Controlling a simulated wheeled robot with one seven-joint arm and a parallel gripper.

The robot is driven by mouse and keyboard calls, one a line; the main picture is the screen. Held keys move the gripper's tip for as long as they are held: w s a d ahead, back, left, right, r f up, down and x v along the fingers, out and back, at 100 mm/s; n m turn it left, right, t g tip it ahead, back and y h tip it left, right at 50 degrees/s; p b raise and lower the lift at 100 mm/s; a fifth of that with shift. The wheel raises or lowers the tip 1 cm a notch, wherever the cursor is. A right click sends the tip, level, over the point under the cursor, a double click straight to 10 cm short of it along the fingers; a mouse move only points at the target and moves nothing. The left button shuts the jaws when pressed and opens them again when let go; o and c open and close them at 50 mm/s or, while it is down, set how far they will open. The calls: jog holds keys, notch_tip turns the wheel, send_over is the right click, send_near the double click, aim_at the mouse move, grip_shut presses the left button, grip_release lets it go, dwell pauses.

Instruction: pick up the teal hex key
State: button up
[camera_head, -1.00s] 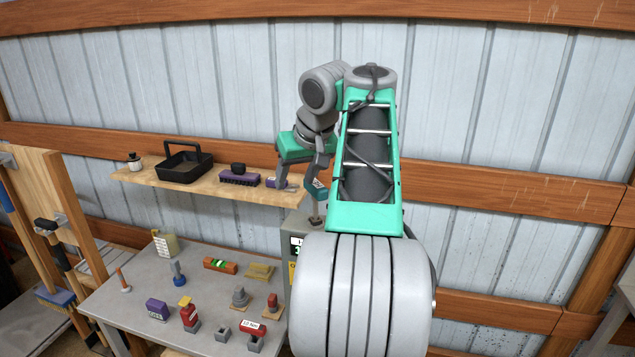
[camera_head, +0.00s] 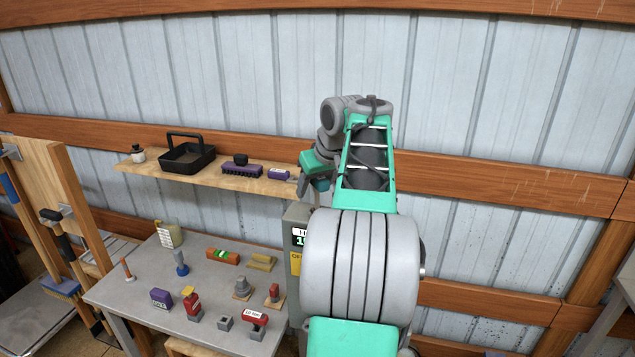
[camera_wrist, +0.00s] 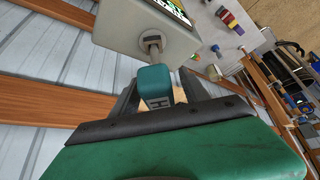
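The teal hex key has a teal block-shaped handle, which shows in the wrist view (camera_wrist: 154,82). Just beyond it, a metal fitting sits on the grey box (camera_wrist: 125,25). My gripper (camera_wrist: 158,98) has one finger on each side of the handle. A narrow gap shows at the right finger, so it looks open around the handle; contact on the left side is unclear. In the head view my gripper (camera_head: 312,183) is above the grey box (camera_head: 297,213), beside the shelf's right end, and my arm hides much of this area.
A wooden shelf (camera_head: 225,180) holds a black tray (camera_head: 187,157), a purple brush (camera_head: 241,170) and a small purple box (camera_head: 279,173). Below, a grey table (camera_head: 140,290) carries several small items. A wooden wall rail runs behind my arm.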

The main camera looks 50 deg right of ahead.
grip_shut()
dwell(0.3)
jog(key=shift+r, duration=0.15)
dwell(0.3)
